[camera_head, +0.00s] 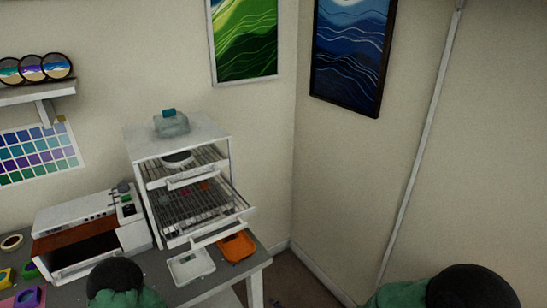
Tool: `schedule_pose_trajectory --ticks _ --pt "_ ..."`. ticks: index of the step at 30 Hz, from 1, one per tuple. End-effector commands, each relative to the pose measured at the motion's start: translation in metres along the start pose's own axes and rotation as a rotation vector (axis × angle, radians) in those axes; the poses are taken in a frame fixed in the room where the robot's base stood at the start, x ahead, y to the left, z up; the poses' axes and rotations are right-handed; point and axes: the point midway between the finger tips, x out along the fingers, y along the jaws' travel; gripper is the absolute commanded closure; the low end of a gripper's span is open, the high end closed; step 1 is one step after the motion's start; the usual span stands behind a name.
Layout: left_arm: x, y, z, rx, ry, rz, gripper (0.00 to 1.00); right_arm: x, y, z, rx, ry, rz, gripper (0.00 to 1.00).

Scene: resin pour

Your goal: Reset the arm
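A black, rounded part of my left arm with green below it shows at the bottom left, in front of the table. A similar black and green part of my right arm shows at the bottom right, in front of the wall and floor. Both arms are cut off by the lower picture edge. Neither gripper is in view, so I cannot see their fingers or whether they hold anything.
A grey table (230,268) carries a white rack cabinet (140,151) with a shelf pulled out, a white machine (75,217), a scale (191,266), an orange tray (236,246) and small coloured containers (30,270). Bare wall and floor lie to the right.

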Motion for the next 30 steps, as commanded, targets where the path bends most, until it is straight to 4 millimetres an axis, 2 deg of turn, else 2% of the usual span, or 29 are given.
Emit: schedule_pose_trajectory --ticks 1,6,12,15,21,24,30 --pt "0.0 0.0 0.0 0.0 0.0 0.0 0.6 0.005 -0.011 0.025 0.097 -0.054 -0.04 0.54" --pt "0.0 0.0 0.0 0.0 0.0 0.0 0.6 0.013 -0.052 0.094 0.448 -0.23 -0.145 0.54" --pt "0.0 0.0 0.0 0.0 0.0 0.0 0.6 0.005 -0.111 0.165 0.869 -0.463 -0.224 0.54" --pt "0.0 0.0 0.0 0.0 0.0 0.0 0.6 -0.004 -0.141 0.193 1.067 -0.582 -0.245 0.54" --pt "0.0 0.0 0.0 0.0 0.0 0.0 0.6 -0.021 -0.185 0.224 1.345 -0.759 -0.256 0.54" --pt "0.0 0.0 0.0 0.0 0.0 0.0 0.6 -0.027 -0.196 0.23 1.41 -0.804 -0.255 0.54" --pt "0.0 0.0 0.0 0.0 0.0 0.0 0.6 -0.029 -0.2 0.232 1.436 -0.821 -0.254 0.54"
